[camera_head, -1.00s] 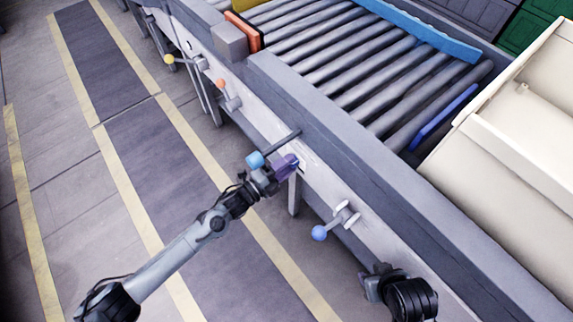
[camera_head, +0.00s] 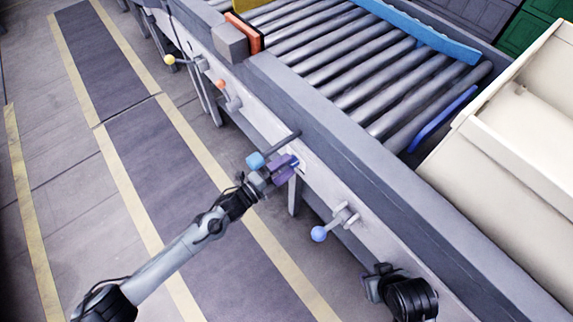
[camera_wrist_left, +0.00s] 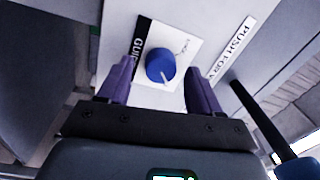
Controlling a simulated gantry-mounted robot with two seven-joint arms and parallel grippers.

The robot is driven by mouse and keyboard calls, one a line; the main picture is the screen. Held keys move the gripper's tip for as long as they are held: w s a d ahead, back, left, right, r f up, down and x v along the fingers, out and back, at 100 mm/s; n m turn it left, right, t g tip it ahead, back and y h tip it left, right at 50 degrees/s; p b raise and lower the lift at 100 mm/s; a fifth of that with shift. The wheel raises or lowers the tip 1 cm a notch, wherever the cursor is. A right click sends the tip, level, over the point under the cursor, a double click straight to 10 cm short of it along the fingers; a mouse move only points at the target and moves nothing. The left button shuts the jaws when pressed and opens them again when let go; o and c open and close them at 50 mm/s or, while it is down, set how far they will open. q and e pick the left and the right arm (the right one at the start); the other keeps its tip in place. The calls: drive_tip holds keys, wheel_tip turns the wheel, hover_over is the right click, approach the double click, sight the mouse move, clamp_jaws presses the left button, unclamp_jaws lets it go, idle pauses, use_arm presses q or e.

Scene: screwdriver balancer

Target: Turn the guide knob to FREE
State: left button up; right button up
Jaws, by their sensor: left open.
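The guide knob (camera_wrist_left: 161,67) is a round blue dial on a white plate, beside a black strip whose visible letters read "GUI". Its white pointer mark points down and slightly right in the left wrist view. Small slanted print on the plate's upper right is too small to read. My left gripper (camera_wrist_left: 158,72) is open, with one purple finger on either side of the knob in that view; contact is not visible. In the head view my left gripper (camera_head: 282,168) is at the conveyor's side panel, largely covering the knob. My right arm's dark end (camera_head: 385,290) shows at lower right, its jaws unclear.
A dark lever with a blue grip (camera_head: 255,160) sticks out close beside my left gripper. A blue-ball handle (camera_head: 319,233) is to the right, and orange (camera_head: 221,84) and yellow (camera_head: 170,60) ones are farther left. The floor in front is clear.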

use_arm(q)
drive_tip(key=p+v, duration=0.3)
drive_tip(key=v, duration=0.7)
